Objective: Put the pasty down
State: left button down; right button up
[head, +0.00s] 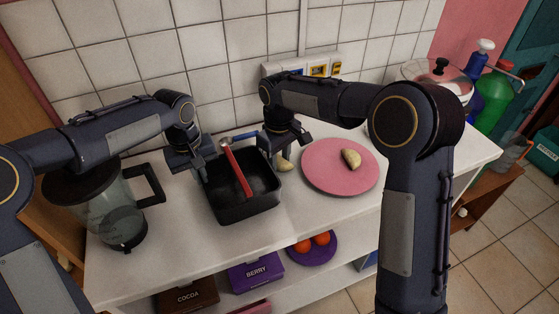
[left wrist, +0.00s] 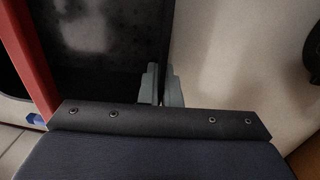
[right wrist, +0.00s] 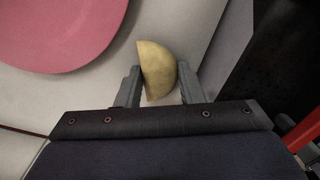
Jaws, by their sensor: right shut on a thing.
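A pale yellow, half-round pasty (right wrist: 158,72) is between the fingers of my right gripper (right wrist: 160,88), which is shut on it. In the head view this pasty (head: 284,164) shows just under the right gripper, low over the white counter between the black pan and the pink plate; I cannot tell whether it touches the counter. A second pasty (head: 351,158) lies on the pink plate (head: 322,179). My left gripper (left wrist: 161,86) is at the left wall of the black pan (head: 248,208), its fingers close together on both sides of the wall.
A red-handled hammer (head: 238,168) leans in the pan. A glass jug (head: 118,215) stands at the left. A glass-lidded pot, green bottle (head: 492,98) and blue bottle are at the back right. The lower shelf holds boxes and a purple plate (head: 314,250). Counter before the plate is clear.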

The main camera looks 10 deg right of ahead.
aim_at(284, 176)
notch_tip(284, 176, up, 10)
jog(key=s+n, duration=0.3)
jog(key=n, duration=1)
jog(key=f, duration=1)
jog(key=shift+d+f, duration=0.1)
jog(key=shift+d, duration=0.25)
jog(key=shift+f, duration=0.1)
jog(key=o, duration=1.1)
jog(key=shift+c, duration=0.2)
